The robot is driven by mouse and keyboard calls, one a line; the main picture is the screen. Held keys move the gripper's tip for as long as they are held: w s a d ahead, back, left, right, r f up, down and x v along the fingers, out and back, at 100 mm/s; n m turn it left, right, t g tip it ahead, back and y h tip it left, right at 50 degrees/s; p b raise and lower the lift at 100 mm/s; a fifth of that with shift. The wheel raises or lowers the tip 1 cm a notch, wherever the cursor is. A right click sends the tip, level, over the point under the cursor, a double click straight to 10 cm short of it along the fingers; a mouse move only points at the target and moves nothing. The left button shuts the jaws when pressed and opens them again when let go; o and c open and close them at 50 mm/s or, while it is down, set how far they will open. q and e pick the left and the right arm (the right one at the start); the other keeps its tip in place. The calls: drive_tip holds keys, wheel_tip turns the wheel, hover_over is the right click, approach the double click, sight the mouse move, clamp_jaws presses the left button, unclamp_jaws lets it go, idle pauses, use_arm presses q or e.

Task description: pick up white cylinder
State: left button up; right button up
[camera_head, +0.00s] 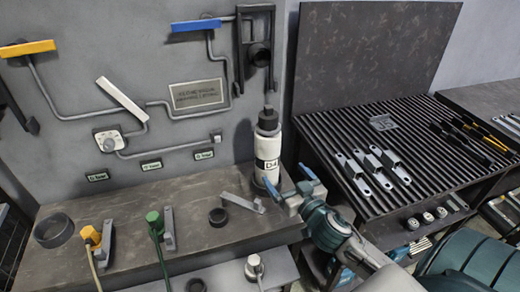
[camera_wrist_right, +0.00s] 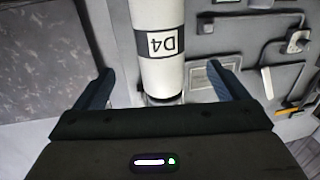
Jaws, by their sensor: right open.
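The white cylinder (camera_head: 267,148) stands upright on the dark bench near its right end. It has a black cap and a dark band marked D4. In the right wrist view the white cylinder (camera_wrist_right: 158,72) appears upside down, in line with the gap between my fingers. My right gripper (camera_head: 290,181) is open, with blue fingertips at the cylinder's lower right side. The right gripper's two fingers also show in the wrist view (camera_wrist_right: 163,87), apart on either side of the cylinder, with no clear contact. My left gripper is not in view.
A galvanized bracket (camera_head: 243,202) lies on the bench (camera_head: 130,205) just left of the cylinder. A black ring (camera_head: 218,217) and green and yellow-handled fittings stand further left. A grey wall panel with pipes rises behind. A slatted table (camera_head: 340,130) with metal brackets is at right.

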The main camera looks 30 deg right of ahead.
sight(273, 160)
drive_tip(key=w, duration=0.1)
drive_tip(key=w+p, duration=0.1)
drive_tip(key=w, duration=0.1)
drive_tip(key=w+p, duration=0.1)
drive_tip(key=shift+w+d+r, duration=0.15)
drive_tip(key=shift+w+r, duration=0.15)
drive_tip(key=shift+r, duration=0.1)
drive_tip(key=shift+w, duration=0.6)
drive_tip(key=w+p, duration=0.2)
drive_tip(key=w, duration=0.1)
drive_tip(key=w+p, duration=0.1)
drive_tip(key=shift+w+d+f+p, duration=0.1)
drive_tip(key=shift+w+d+p, duration=0.15)
drive_tip(key=shift+w+p, duration=0.1)
drive_tip(key=shift+w+f, duration=0.2)
drive_tip(key=shift+w, duration=0.1)
drive_tip(key=shift+c, duration=0.4)
drive_tip(key=c, duration=1.8)
drive_tip(key=shift+r, duration=0.2)
clamp_jaws()
drive_tip(key=shift+r, duration=0.1)
